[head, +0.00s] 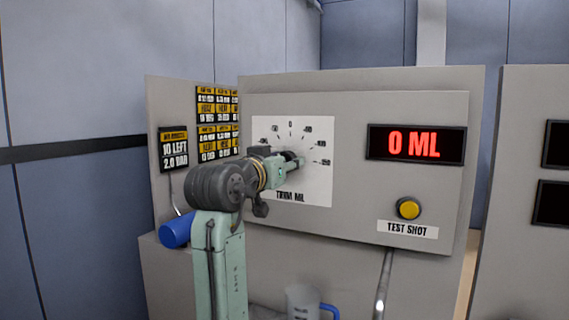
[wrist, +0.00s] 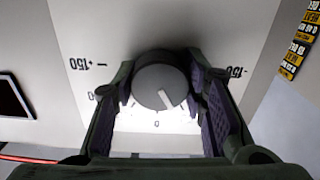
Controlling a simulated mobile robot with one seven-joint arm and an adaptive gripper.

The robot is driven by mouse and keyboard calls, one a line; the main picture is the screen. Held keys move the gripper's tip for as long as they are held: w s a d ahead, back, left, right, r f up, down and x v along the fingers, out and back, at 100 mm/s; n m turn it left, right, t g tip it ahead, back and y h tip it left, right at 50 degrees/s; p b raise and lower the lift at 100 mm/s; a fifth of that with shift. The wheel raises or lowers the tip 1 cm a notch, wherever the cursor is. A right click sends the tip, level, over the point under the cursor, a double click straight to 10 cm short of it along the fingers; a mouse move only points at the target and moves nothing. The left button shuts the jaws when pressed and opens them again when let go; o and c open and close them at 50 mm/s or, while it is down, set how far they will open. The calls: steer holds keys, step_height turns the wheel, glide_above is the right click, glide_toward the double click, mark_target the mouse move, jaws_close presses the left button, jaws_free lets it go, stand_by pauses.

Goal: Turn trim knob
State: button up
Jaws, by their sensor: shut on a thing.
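The trim knob (wrist: 158,76) is a round dark grey dial with a white pointer line, seen in the wrist view. My gripper (wrist: 162,90) has one finger on each side of it and is shut on it. The pointer aims down, slightly right of the 0 mark, towards the -150 side. The scale looks upside down in this view. In the head view my gripper (head: 291,161) reaches the white dial plate (head: 318,190) marked TRIM ML. It hides the knob there.
A red display (head: 414,144) reads 0 ML. A yellow button (head: 408,208) sits above a TEST SHOT label. A clear jug with a blue handle (head: 330,311) stands below. A blue cylinder (head: 176,232) is at the left, under a sign reading 10 LEFT, 2.0 BAR (head: 174,149).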

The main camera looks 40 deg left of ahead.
steer(key=o, duration=1.2)
steer(key=shift+s, duration=0.1)
steer(key=v, duration=1.1)
steer(key=shift+s, duration=0.4)
